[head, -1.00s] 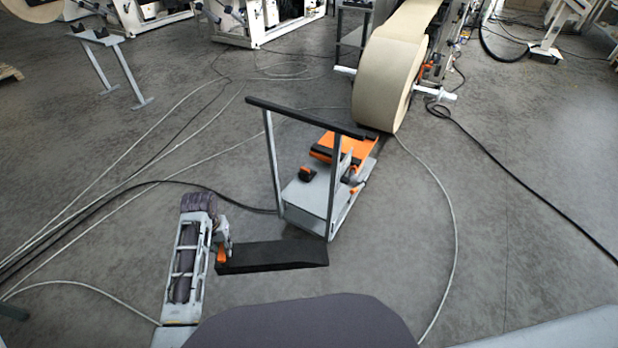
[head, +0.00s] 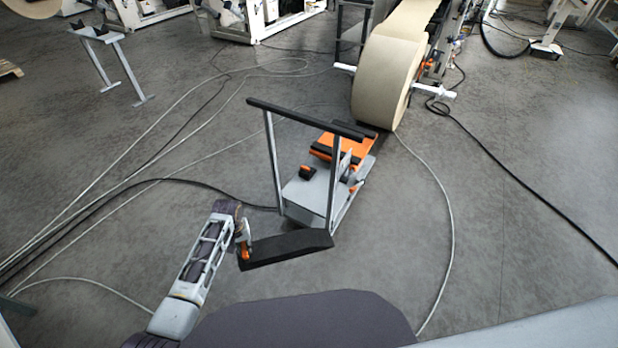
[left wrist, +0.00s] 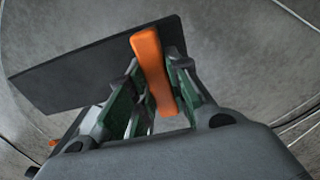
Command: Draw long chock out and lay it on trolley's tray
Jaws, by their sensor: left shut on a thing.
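The long chock is a black wedge-like bar (head: 288,248) with an orange handle (head: 244,252) at its left end. My left gripper (head: 242,240) is shut on that handle. In the left wrist view the orange handle (left wrist: 152,68) lies between the fingers and the black chock (left wrist: 90,70) extends to the left. The chock appears held off the floor, in front of the trolley (head: 312,200), a grey low cart with a tall black-topped push handle. Its right end overlaps the trolley's near post in the picture; I cannot tell whether they touch. My right gripper is not in view.
An orange piece (head: 340,148) lies on the trolley's far part, by the large paper roll (head: 384,80). A small black-and-orange item (head: 308,172) sits on the trolley. Cables (head: 120,190) cross the floor at left. A grey stand (head: 110,55) is at the upper left.

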